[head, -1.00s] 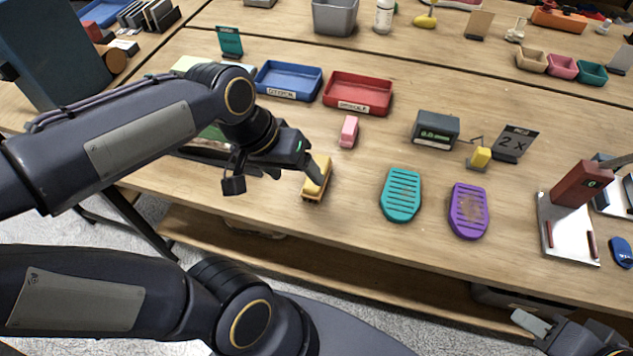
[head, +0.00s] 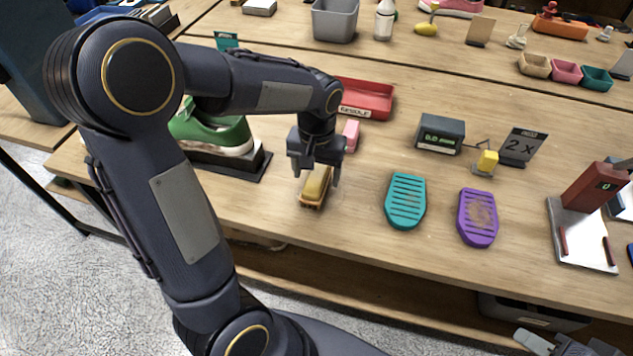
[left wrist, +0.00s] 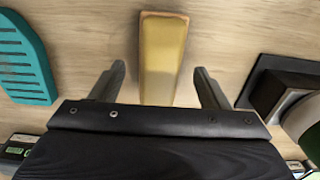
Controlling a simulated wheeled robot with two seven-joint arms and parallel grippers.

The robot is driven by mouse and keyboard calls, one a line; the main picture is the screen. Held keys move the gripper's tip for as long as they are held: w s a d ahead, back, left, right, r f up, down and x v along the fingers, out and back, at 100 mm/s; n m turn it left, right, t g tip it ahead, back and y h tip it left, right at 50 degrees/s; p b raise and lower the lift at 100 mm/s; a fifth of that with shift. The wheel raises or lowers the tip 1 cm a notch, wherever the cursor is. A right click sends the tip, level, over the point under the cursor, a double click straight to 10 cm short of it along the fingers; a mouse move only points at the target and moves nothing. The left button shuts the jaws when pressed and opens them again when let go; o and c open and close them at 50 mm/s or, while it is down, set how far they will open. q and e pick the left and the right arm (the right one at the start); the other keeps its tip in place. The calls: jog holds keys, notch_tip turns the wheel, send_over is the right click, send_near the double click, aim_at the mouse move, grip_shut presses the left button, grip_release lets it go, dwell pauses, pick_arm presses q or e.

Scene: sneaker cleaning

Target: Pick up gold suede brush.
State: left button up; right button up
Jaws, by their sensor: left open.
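The gold suede brush (head: 314,188), a yellow block with a tan edge, lies on the table near its front edge. My left gripper (head: 317,178) points down over it, jaws apart, with a finger on either side. In the left wrist view the brush (left wrist: 163,55) shows between the two spread fingers (left wrist: 159,75), with a gap on each side; its near end is hidden by the gripper body. My right gripper (head: 540,341) is only partly in view at the lower right corner, and its jaws cannot be made out.
A pink block (head: 351,134) and a red tray (head: 366,99) lie behind the brush. A green shoe (head: 213,132) on a dark stand is to the left. A teal sole-shaped pad (head: 406,201) and a purple one (head: 477,218) lie to the right, with bare table between.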

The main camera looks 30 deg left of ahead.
pick_arm(q)
jog(key=shift+f, duration=0.75)
jog(key=c, duration=1.2)
jog(key=shift+r, duration=0.1)
jog(key=shift+r, duration=0.5)
notch_tip(320, 180, up, 3)
jog(key=shift+s+d+f, duration=0.1)
jog(key=shift+f, duration=0.1)
jog(key=s+r, duration=0.1)
jog(key=r, duration=0.1)
jog(key=s+d+r, duration=0.2)
jog(key=s+r, duration=0.1)
jog(key=shift+d+r, duration=0.25)
jog(key=shift+r, duration=0.05)
jog(key=s+d+r, duration=0.3)
jog(key=s+d, duration=0.1)
jog(key=s, duration=0.3)
jog(key=shift+s+d+r, duration=0.3)
jog(key=shift+s+r, duration=0.05)
jog(key=shift+s, duration=0.05)
